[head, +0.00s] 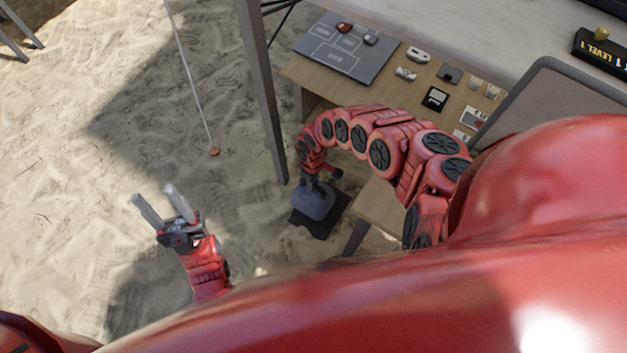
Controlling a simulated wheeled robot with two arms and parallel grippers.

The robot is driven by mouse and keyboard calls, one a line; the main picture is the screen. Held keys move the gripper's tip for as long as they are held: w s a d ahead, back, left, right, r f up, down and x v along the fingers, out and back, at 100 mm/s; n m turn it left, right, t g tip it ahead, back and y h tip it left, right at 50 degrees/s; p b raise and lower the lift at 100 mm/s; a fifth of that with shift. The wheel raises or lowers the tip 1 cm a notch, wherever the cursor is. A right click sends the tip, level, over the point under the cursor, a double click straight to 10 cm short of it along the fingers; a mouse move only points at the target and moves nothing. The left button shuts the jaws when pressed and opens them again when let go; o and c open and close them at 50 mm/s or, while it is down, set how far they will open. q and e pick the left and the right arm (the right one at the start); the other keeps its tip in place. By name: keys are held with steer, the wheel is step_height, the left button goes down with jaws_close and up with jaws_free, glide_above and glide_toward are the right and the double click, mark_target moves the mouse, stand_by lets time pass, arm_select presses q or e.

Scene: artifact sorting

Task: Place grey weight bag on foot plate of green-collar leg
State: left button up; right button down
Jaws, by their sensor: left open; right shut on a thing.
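The grey weight bag (313,203) is low at the centre of the head view, over a dark flat foot plate (306,227) on the sand. Whether the bag touches the plate is unclear. My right gripper (318,181) reaches down at the bag's top and is shut on it; its fingers are mostly hidden by the arm. A grey leg (262,90) comes down just left of the bag. No green collar shows on it in this view. My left gripper (154,194) is open and empty, over the sand to the left.
A wooden table (390,92) behind my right arm bears a grey sorting board (345,50) and several small items. A cord with a peg (214,152) hangs or lies on the left. Open sand (80,220) fills the left side.

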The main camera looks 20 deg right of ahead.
step_height(320, 180, down, 2)
steer(key=shift+f+b, duration=0.15)
steer(key=shift+b, duration=0.35)
steer(key=shift+f, duration=0.5)
steer(key=c, duration=0.8)
jaws_free()
steer(key=shift+b, duration=0.3)
steer(key=shift+o, duration=0.2)
step_height(320, 180, up, 12)
steer(key=p, duration=0.5)
steer(key=shift+w+p, duration=0.15)
steer(key=shift+p, duration=0.2)
